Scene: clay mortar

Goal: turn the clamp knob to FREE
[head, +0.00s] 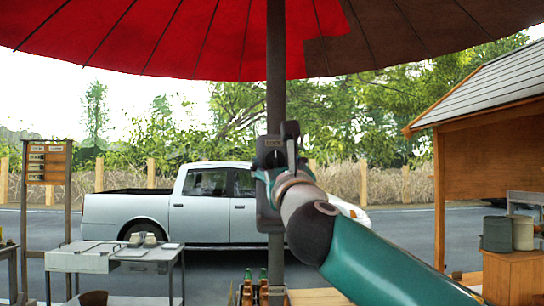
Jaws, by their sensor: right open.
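The clamp plate (268,215) is a dark upright panel on the umbrella pole (276,100), with small lettering that appears to read LOCK near its top. The knob is mostly hidden behind my right gripper, so I cannot tell its exact setting. My right gripper (281,158) is open in front of the upper part of the plate, its arm reaching in from the lower right. I cannot tell whether its fingers touch the knob. My left gripper is not in view. No FREE lettering is readable; the wrist covers part of the plate.
The red umbrella canopy (170,35) spreads overhead. A grey table (90,262) with cups stands at lower left, beside a wooden board on posts (48,165). Bottles (262,287) stand low by the pole. A wooden hut (500,150) is at right; a white pickup (150,212) is behind.

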